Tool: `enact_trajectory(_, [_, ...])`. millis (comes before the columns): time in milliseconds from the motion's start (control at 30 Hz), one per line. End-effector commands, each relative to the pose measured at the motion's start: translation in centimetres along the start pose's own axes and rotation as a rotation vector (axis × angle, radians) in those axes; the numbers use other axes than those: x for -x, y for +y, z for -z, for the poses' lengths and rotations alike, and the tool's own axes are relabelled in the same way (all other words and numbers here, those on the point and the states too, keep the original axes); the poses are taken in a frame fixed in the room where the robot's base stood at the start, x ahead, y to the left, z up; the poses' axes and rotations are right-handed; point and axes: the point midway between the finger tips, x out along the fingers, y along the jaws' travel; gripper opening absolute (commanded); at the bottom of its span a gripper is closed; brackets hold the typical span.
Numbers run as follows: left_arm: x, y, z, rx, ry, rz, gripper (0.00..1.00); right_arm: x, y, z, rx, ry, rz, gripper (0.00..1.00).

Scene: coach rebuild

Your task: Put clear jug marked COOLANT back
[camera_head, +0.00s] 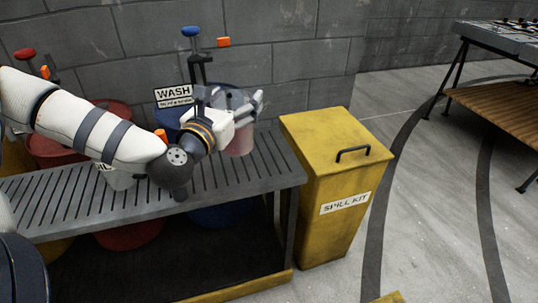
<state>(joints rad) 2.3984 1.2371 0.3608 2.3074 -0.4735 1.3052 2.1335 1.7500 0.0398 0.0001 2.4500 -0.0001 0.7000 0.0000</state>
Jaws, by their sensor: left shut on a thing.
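My left arm reaches in from the left across the slatted metal bench (50,212). My left gripper (247,108) is shut on a clear jug (240,142) with pinkish contents near the bench's right end. The gripper covers much of the jug, and I cannot read any marking on it. The jug looks upright; I cannot tell whether its base touches the slats. A pale container (119,180) stands on the bench, partly hidden behind my arm; its lettering is mostly covered. My right gripper is not in view.
A blue drum with a blue-handled pump (192,50) and a WASH sign (174,95) stand behind the gripper. A red drum (50,149) is behind my arm. A yellow SPILL KIT bin (327,180) adjoins the bench's right end. A red container (130,236) sits below.

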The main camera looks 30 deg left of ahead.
Motion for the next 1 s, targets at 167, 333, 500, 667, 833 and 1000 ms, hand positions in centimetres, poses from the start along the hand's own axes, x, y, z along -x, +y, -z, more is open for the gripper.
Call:
enact_trajectory(167, [-1.5, 0.4, 0.4, 0.0, 0.007, -0.027, 0.1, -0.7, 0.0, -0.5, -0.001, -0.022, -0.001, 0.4])
enact_trajectory(333, [-4.7, -0.6, 2.3, -0.003, 0.011, -0.025, 0.1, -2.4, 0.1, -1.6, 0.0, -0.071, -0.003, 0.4])
enact_trajectory(500, [-8.6, -1.6, 4.1, -0.003, 0.009, -0.025, 0.1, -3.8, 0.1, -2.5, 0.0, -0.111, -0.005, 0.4])
enact_trajectory(667, [-11.4, -2.5, 7.4, -0.002, 0.012, -0.025, 0.1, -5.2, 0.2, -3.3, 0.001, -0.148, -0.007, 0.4])
enact_trajectory(833, [-13.2, -2.9, 8.9, 0.002, 0.004, -0.026, 0.1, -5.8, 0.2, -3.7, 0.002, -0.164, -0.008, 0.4])
enact_trajectory(1000, [-13.9, -3.2, 10.5, 0.003, 0.006, -0.026, 0.1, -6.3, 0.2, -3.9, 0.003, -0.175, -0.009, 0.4])
